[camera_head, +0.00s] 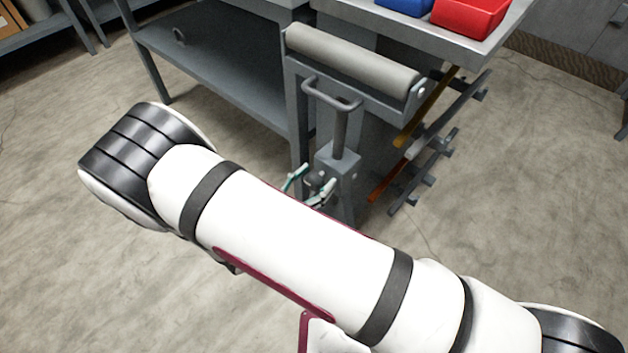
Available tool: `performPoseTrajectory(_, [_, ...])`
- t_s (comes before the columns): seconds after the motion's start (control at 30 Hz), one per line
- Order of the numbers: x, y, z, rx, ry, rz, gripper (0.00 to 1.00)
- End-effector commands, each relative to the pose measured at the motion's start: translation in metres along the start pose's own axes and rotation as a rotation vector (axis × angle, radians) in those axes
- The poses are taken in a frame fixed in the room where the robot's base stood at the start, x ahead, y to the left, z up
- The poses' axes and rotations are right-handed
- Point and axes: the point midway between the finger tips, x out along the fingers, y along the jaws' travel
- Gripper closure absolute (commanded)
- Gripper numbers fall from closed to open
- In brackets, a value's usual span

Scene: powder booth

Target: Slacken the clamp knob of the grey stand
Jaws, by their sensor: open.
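The grey stand (346,188) is upright in the middle of the view, with a wide roller (352,58) across its top and a loop handle (332,92) on its post. A dark clamp knob (314,179) shows small on the near left side of its clamp block. My gripper (308,184) is open, with its pale fingertips on either side of the knob. I cannot tell whether they touch it. My white arm crosses the foreground and hides the gripper's body and the stand's foot.
A grey bench (215,75) with a lower shelf stands close behind the stand. At the upper right, a metal top (490,42) carries a red bin (470,14) and a blue bin (405,5). A rack with bars (440,125) stands just right of the stand. Floor is open at left and right.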

Motion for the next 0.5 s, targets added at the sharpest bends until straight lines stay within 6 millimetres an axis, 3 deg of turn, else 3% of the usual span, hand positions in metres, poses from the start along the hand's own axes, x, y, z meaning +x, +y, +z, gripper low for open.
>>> performPoseTrajectory(0.27, [0.0009, -0.0001, 0.0002, 0.0, 0.0, 0.0, 0.43])
performPoseTrajectory(0.47, [0.0007, -0.0001, 0.0001, 0.0, 0.0, 0.0, 0.89])
performPoseTrajectory(0.5, [0.0007, -0.0001, 0.0001, 0.0, 0.0, 0.0, 0.9])
